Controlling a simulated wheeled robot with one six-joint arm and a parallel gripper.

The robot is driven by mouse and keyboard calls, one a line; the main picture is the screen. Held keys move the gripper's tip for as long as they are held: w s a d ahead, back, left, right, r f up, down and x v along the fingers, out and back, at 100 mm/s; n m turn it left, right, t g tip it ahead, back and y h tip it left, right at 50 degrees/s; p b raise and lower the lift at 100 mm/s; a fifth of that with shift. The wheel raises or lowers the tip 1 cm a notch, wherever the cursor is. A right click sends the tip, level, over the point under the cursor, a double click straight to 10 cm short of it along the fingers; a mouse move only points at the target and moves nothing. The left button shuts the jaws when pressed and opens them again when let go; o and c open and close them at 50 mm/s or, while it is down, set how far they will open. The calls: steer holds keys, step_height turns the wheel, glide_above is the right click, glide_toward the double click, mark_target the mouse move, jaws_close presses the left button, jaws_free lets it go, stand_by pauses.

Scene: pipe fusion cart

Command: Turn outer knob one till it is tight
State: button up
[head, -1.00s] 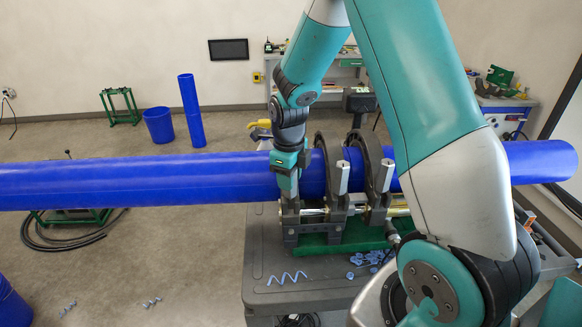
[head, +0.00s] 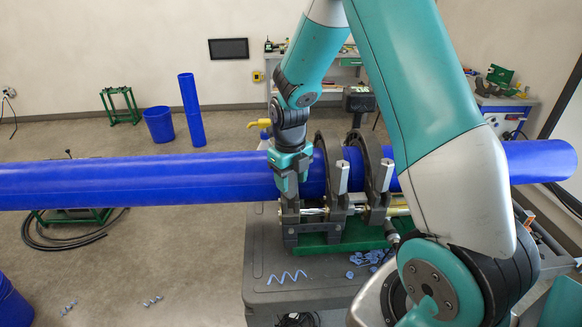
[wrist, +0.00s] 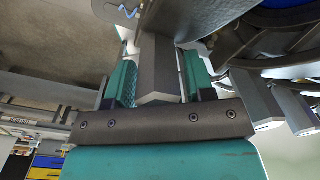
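The outer knob one (wrist: 158,72) is a grey, squared grip seen between the teal fingers in the wrist view. In the head view my gripper (head: 290,180) points down over the near side of the blue pipe (head: 120,181), at the leftmost clamp. It hides most of the knob there. Two similar silver knobs stand to the right, one on each dark clamp ring (head: 342,177) (head: 384,175).
The clamp rings stand close to the right of my gripper. The clamp's green base (head: 330,245) rests on a grey cart (head: 262,285) with blue shavings (head: 365,259) on top. A yellow-handled part (head: 259,124) is behind the pipe.

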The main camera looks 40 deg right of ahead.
steer(key=o, duration=0.9)
steer(key=shift+w, duration=0.1)
steer(key=shift+w+r+p, duration=0.1)
steer(key=shift+r+p, duration=2.3)
steer(key=shift+r, duration=0.8)
steer(key=shift+f, duration=0.1)
